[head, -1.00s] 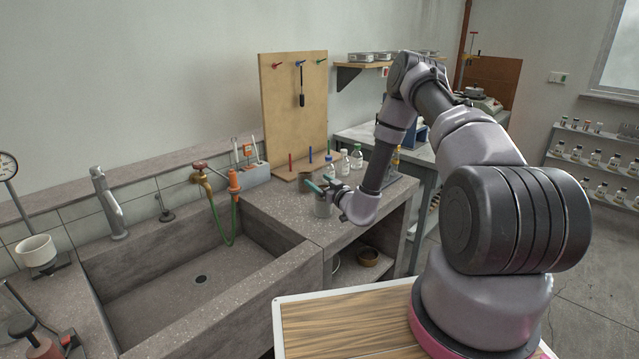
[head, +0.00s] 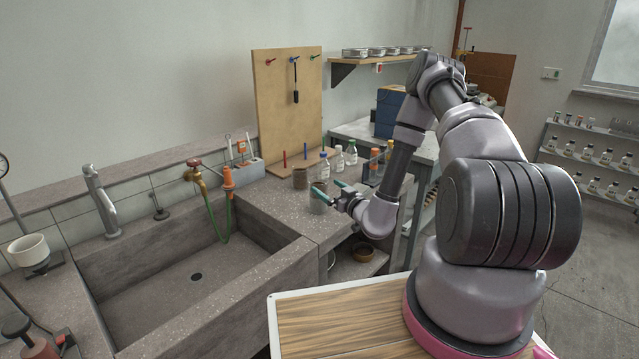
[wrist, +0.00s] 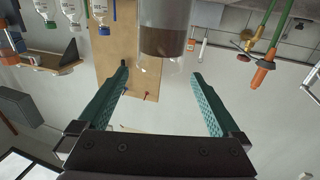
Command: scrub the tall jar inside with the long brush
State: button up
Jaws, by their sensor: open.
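A grey, glass-like jar (head: 317,203) stands upright on the bench right of the sink. It also shows in the wrist view (wrist: 163,15), upside down, with a brown band visible in or through it. My gripper (head: 327,188) is open and empty beside the jar's upper part. In the wrist view its two green fingers (wrist: 160,76) point toward the jar, which lies beyond the tips. A dark long-handled tool, possibly the long brush, hangs (head: 296,86) from the blue peg of the wooden board; I cannot make out bristles.
The stone sink (head: 180,285) with tap (head: 103,200) and green hose (head: 229,222) is at left. The bench front right of the sink is clear.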

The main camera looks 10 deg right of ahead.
jog(key=v, duration=0.3)
jog(key=shift+s, duration=0.1)
jog(key=s+a+r+n+g+y, duration=0.1)
jog(key=a+r+n+g+y, duration=0.1)
jog(key=a+r+n+y, duration=0.4)
jog(key=s+a+r+n+g+y, duration=0.1)
jog(key=r+n+g+y, duration=0.15)
jog(key=r+n, duration=0.65)
jog(key=s+a+r+n+g, duration=0.6)
jog(key=s+r+n+g, duration=0.5)
jog(key=n, duration=0.7)
jog(key=s+d+r+n+h, duration=0.2)
jog(key=s+r+n+h, duration=0.15)
jog(key=s+n, duration=0.4)
jog(key=s+d+r+n+h, duration=0.3)
jog(key=s+n+h, duration=0.1)
jog(key=n, duration=0.6)
jog(key=s+d+r+n+t+h, duration=0.5)
jog(key=d+r+n, duration=0.3)
jog(key=n, duration=0.5)
jog(key=shift+s+d+r+t+h, duration=0.2)
jog(key=shift+d+t+h, duration=0.3)
jog(key=shift+d, duration=0.5)
